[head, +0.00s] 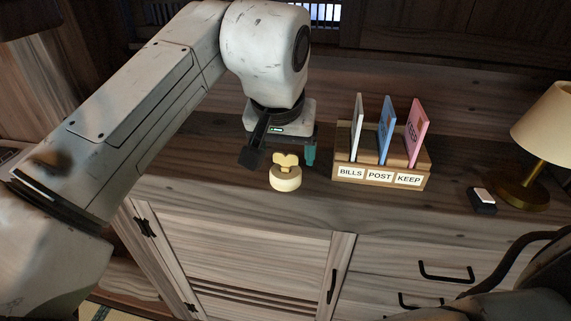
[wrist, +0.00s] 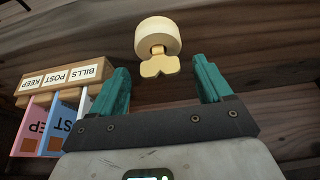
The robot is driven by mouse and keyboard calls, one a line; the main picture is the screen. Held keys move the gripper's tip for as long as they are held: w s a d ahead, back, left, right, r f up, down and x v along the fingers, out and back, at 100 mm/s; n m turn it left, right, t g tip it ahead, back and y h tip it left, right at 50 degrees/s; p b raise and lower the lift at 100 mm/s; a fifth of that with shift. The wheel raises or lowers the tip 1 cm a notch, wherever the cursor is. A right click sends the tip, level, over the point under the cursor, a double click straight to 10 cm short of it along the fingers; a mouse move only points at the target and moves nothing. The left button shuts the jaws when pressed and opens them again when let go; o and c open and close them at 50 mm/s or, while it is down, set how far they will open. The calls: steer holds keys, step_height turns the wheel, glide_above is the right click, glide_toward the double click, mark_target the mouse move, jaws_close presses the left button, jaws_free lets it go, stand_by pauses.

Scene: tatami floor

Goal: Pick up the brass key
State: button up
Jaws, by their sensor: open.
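The brass key shows as a gold butterfly-shaped bow (head: 285,160) upright on top of a round cream base (head: 285,179) on the wooden cabinet top. In the wrist view the bow (wrist: 160,66) and the cream base (wrist: 158,36) lie ahead of the fingers, roughly centred between them. Any lower part of the key is hidden. My gripper (head: 282,158) is open, with teal fingertips; in the wrist view (wrist: 163,85) nothing is held between them. In the head view it hangs just behind and above the key.
A wooden letter rack (head: 381,176) labelled BILLS, POST and KEEP stands right of my gripper, holding white, blue and pink cards. Further right are a small black-and-white block (head: 482,200) and a brass lamp (head: 524,193). The cabinet's front edge lies close to the key's base.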

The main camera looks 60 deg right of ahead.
steer(key=shift+c, duration=0.4)
steer(key=c, duration=1)
steer(key=shift+c, duration=0.2)
